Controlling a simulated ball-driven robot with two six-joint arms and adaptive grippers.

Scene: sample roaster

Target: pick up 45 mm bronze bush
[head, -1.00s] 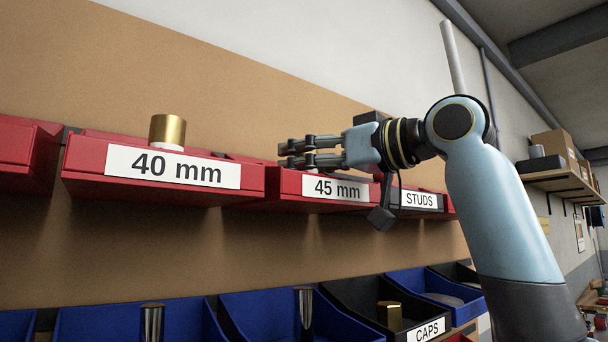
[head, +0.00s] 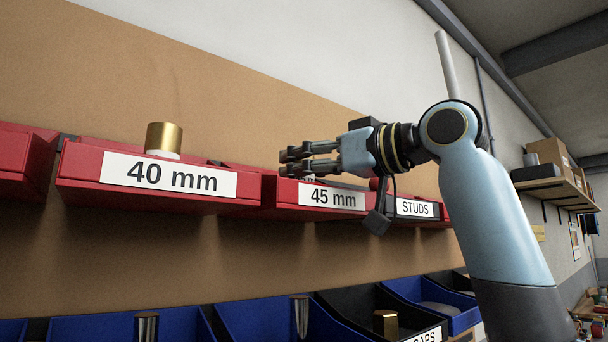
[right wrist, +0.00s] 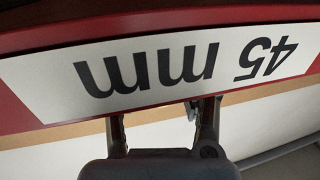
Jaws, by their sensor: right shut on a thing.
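My right gripper (head: 290,162) is at the red 45 mm bin (head: 283,197), with its fingers just above the bin's front. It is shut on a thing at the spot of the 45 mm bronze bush. The fingers hide that thing, so its shape and colour do not show. A small pale patch shows just under the fingers. In the right wrist view the 45 mm label (right wrist: 170,75) is upside down, and the bin front hides the fingertips. My left gripper is not in view.
A bronze bush (head: 164,137) stands on a pale support in the red 40 mm bin (head: 85,170), left of my gripper. The STUDS bin (head: 440,210) is close on the right. Blue bins (head: 75,328) and a black CAPS bin (head: 350,303) stand lower. The wall above is clear.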

